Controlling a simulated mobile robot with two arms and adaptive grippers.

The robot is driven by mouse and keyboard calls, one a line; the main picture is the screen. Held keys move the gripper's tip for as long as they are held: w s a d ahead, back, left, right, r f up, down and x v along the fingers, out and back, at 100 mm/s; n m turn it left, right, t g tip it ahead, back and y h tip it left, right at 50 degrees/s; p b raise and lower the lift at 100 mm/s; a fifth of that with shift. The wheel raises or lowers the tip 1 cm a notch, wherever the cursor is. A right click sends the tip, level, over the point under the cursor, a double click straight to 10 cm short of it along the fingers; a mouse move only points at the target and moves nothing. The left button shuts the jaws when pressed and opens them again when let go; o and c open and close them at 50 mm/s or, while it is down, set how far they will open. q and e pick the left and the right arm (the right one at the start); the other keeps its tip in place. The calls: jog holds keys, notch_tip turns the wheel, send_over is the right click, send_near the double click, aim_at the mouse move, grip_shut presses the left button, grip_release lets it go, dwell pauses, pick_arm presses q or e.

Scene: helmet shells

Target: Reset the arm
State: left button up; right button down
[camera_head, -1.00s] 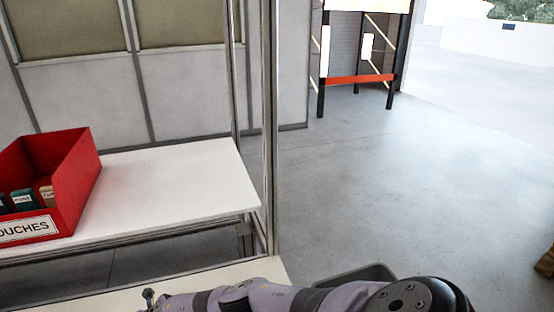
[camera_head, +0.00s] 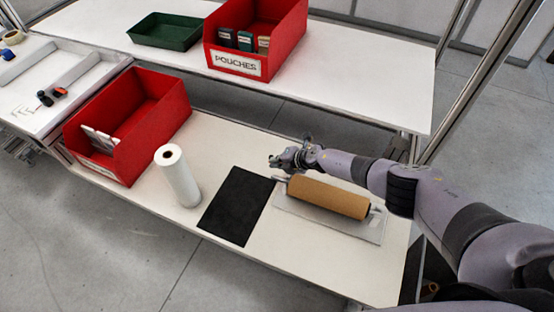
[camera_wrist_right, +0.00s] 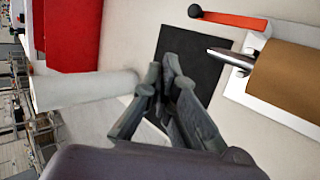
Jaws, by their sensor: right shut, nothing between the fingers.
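My right arm (camera_head: 400,185) reaches in from the right over the white workbench. My right gripper (camera_head: 283,160) is above the bench, near the left end of the brown paper roll and the far edge of the black mat. In the right wrist view its fingers (camera_wrist_right: 172,95) are close together with nothing between them, in front of the black mat (camera_wrist_right: 200,65). My left gripper is not in view.
A brown paper roll (camera_head: 327,197) lies on a dispenser plate (camera_head: 362,231). A white roll (camera_head: 178,177) stands beside the black mat (camera_head: 236,207). A red bin (camera_head: 158,118) stands to the left. The shelf holds a red pouch bin (camera_head: 282,40) and green tray (camera_head: 165,33).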

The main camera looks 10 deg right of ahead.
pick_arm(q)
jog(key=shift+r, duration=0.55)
pick_arm(e)
jog(key=shift+s+a+r, duration=0.1)
jog(key=shift+s+r, duration=0.05)
jog(key=shift+r, duration=0.5)
